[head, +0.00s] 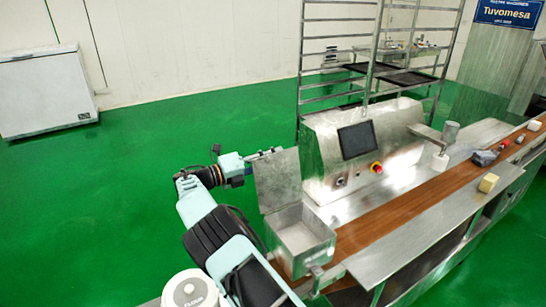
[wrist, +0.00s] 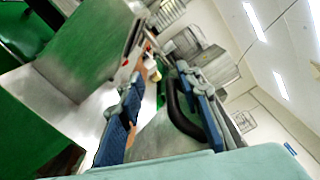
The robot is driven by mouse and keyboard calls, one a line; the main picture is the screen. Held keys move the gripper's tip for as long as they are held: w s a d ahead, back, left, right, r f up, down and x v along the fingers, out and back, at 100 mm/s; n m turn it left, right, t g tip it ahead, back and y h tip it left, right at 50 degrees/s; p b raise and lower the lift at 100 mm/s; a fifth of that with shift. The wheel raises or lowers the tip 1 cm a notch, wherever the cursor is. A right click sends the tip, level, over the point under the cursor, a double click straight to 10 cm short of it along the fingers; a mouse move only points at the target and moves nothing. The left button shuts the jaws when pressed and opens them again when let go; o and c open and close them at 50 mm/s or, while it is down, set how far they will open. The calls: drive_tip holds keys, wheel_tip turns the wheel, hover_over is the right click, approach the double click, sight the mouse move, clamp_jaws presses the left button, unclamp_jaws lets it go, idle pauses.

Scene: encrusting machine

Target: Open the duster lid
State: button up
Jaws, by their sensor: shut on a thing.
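The duster (head: 305,237) is a metal box at the near end of the conveyor line. Its lid (head: 278,180) stands raised, roughly upright, at the back left edge of the box, so the box's top is uncovered. My gripper (head: 265,153) is at the upper edge of the lid, reaching in from the left. In the wrist view my gripper (wrist: 160,100) has its blue-padded fingers on either side of a black curved handle (wrist: 178,110) and a grey plate, which looks like the lid. The exact contact is hard to make out.
A machine with a dark screen (head: 357,140) and a red button (head: 376,168) stands right of the lid. A brown conveyor belt (head: 400,210) runs to the right, with small items at its far end. A white flour bin (head: 190,290) is at the bottom left.

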drive_tip(key=shift+s+a+f, duration=0.1)
drive_tip(key=shift+s+f, duration=0.05)
drive_tip(key=shift+f, duration=0.1)
drive_tip(key=v, duration=1.1)
drive_tip(key=shift+s+a+r, duration=0.2)
drive_tip(key=shift+s+a, duration=0.05)
drive_tip(key=shift+w+r, duration=0.1)
